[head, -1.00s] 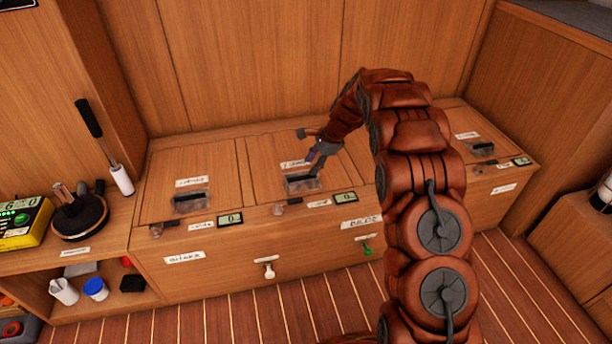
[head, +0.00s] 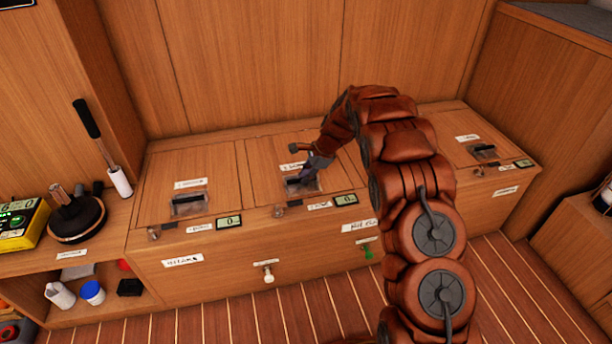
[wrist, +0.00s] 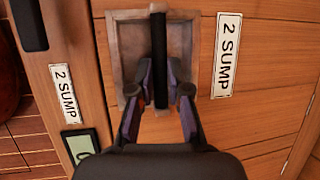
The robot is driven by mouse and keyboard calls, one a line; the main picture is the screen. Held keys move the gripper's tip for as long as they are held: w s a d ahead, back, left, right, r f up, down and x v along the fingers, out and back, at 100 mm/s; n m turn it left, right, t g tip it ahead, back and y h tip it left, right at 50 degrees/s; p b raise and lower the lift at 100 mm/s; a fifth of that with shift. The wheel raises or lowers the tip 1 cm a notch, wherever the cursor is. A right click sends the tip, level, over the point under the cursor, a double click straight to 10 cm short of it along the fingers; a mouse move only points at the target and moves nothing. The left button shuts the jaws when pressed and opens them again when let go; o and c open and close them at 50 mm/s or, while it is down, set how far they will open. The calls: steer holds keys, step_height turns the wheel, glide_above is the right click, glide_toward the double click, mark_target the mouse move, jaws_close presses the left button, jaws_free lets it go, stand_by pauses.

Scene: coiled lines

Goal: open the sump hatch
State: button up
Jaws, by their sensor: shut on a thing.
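The sump hatch (head: 262,163) is the middle wooden lid on the bench top, and it lies closed. The wrist view shows its "2 SUMP" label (wrist: 227,55) and a recessed metal pull with a dark bar handle (wrist: 158,30). My gripper (wrist: 158,95) is shut on that bar, one finger on each side of it. In the head view my gripper (head: 308,176) reaches down into the recess from the right, and my arm hides the lid's right part.
A similar closed hatch (head: 188,180) lies to the left, and another (head: 478,150) to the right. Small displays (head: 229,222) and latches line the front edge. A white knob (head: 268,274) and a green one (head: 367,250) are on the bench front.

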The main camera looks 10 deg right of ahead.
jaws_close()
